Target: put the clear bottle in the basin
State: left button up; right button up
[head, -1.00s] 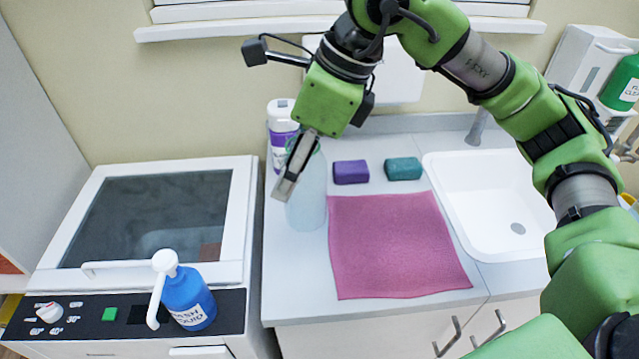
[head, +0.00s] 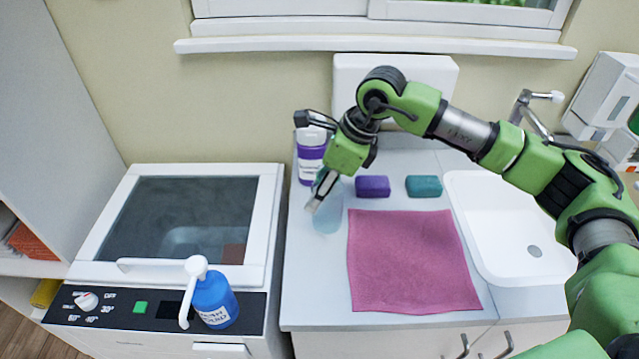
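The clear bottle (head: 329,217) is a pale, see-through blue shape on the counter, left of the pink cloth. It looks upright, and its upper part is hidden by my gripper. My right gripper (head: 319,193) comes down from the upper right, with its fingers at the top of the bottle. I see the fingers from the side and cannot tell whether they are closed on it. The basin (head: 497,225) is white, sunk in the counter at the right, and looks empty. My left gripper is not in view.
The pink cloth (head: 408,262) lies flat between bottle and basin. A purple block (head: 372,186), a teal block (head: 424,186) and a purple-labelled white container (head: 310,158) stand behind. A tap (head: 532,112) rises behind the basin. A blue pump bottle (head: 214,300) stands on the machine at left.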

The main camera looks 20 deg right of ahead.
jog(key=shift+f, duration=0.2)
jog(key=o, duration=1.2)
